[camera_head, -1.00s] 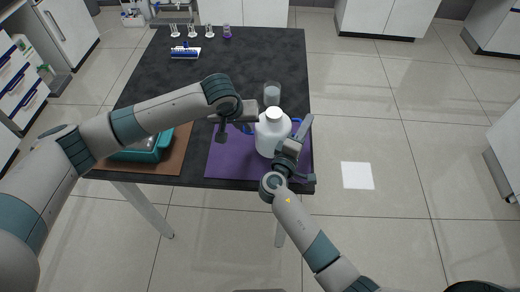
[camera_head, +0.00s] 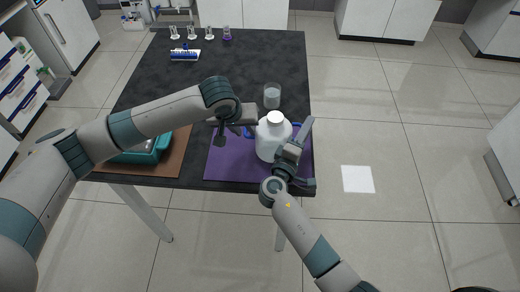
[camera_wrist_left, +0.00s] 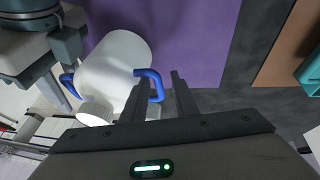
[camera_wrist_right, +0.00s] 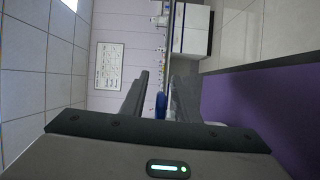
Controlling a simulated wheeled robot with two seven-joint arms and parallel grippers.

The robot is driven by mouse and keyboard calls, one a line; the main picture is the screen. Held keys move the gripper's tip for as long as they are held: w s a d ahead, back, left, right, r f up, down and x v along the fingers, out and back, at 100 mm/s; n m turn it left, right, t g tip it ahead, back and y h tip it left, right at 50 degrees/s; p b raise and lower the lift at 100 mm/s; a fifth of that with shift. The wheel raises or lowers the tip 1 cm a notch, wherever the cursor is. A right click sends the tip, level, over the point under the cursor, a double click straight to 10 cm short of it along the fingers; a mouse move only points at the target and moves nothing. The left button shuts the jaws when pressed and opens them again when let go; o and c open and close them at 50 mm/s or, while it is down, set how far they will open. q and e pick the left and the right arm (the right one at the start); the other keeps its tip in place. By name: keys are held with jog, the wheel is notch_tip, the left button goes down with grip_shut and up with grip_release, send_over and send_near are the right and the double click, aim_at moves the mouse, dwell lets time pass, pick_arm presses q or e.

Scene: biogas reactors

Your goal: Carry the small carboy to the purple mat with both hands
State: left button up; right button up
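The small carboy (camera_head: 270,143) is a white bottle with a white cap and blue handles on both sides. It is upright on the purple mat (camera_head: 222,165) at the table's front right corner. My left gripper (camera_head: 247,122) is at the carboy's left side; in the left wrist view its fingers stand apart around one blue handle (camera_wrist_left: 157,88), with gaps visible. My right gripper (camera_head: 302,135) is at the right side; in the right wrist view its fingers stand apart with the other blue handle (camera_wrist_right: 161,106) between them. The carboy's lower right is hidden by my right gripper.
A glass beaker (camera_head: 272,95) stands just behind the carboy. A teal device (camera_head: 148,152) on a brown mat (camera_head: 178,158) lies to the left, partly behind my left arm. The table's middle is clear.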

pick_arm(q)
jog(key=v, duration=1.1)
jog(key=shift+a, duration=0.1)
pick_arm(e)
jog(key=shift+s, duration=0.1)
jog(key=v, duration=1.2)
jog(key=shift+r, duration=0.1)
pick_arm(q)
jog(key=shift+f, duration=0.1)
